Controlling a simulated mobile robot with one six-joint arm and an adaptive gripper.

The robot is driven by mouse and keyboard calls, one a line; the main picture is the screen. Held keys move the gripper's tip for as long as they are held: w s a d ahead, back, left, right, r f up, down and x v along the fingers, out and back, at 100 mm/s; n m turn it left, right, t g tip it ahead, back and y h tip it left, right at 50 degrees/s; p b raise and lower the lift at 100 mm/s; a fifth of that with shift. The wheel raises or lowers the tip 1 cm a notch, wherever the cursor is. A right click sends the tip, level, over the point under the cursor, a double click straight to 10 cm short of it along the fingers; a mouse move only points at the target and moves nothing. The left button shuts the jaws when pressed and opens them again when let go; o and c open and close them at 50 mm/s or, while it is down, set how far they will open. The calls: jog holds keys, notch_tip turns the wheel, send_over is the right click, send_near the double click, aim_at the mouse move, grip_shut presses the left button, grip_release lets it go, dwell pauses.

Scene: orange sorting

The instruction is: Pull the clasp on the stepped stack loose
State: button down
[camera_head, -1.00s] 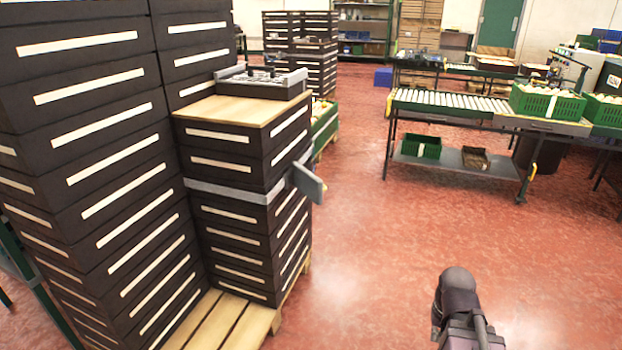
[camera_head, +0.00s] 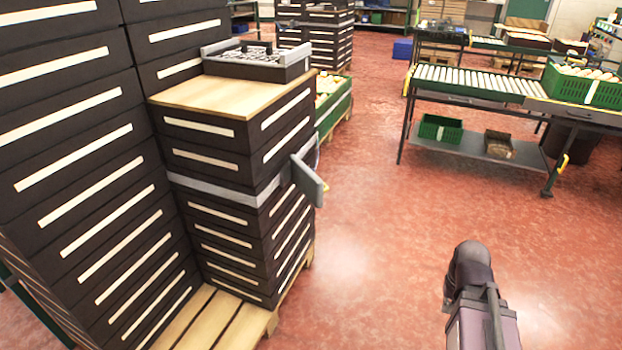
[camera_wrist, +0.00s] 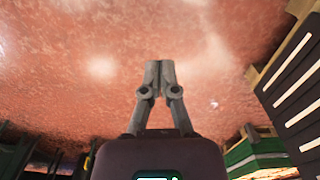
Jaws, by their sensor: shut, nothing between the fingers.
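The stepped stack of dark crates (camera_head: 222,257) with pale label strips stands on a wooden pallet at the left. A grey strap (camera_head: 222,192) runs around its shorter part. The clasp (camera_head: 309,180), a grey plate with a small yellow edge, sticks out from the strap at the stack's right side. It looks fastened to the strap. My gripper (camera_wrist: 159,72) is shut and empty in the wrist view, over bare red floor. The stack's crates show at the right of that view, apart from the fingers. In the head view my arm is at the lower right; the fingers are not visible there.
A wooden board (camera_head: 232,96) with an open crate of small parts (camera_head: 257,62) tops the shorter stack. The pallet (camera_head: 225,322) juts out at the front. A roller conveyor (camera_head: 480,82) stands at the back right. Red floor between is clear.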

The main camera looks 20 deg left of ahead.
jog(key=shift+w+d, duration=0.3)
jog(key=shift+w, duration=0.1)
